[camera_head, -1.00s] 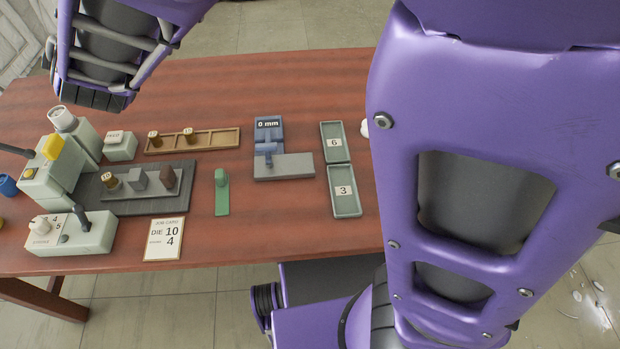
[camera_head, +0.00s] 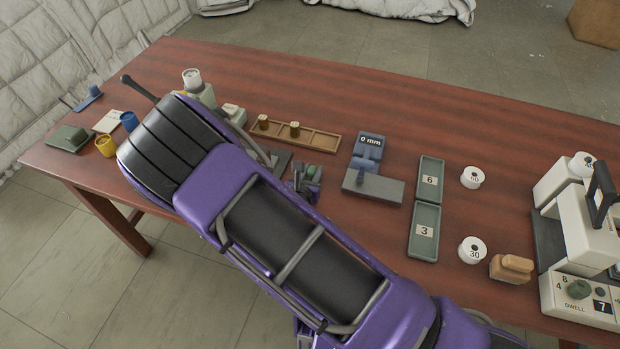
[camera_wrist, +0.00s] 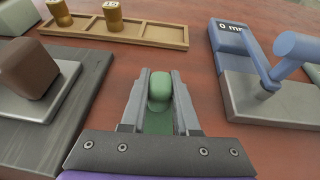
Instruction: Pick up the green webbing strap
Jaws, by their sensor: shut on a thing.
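The green webbing strap (camera_wrist: 158,122) lies flat on the red-brown table between the fingers of my gripper (camera_wrist: 160,90) in the wrist view, with its raised, rounded green end between the fingertips. My gripper is shut on it, a finger along each side. In the head view my gripper (camera_head: 306,178) is low over the table, and only a small green bit of the strap (camera_head: 311,170) shows. My arm hides the rest of the strap there.
A wooden tray with brass pieces (camera_head: 322,142) lies behind my gripper. A blue gauge on a grey base (camera_head: 372,186) stands to its right, and green trays (camera_head: 422,243) lie beyond. In the wrist view, a grey board with a dark block (camera_wrist: 62,125) is close on the left.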

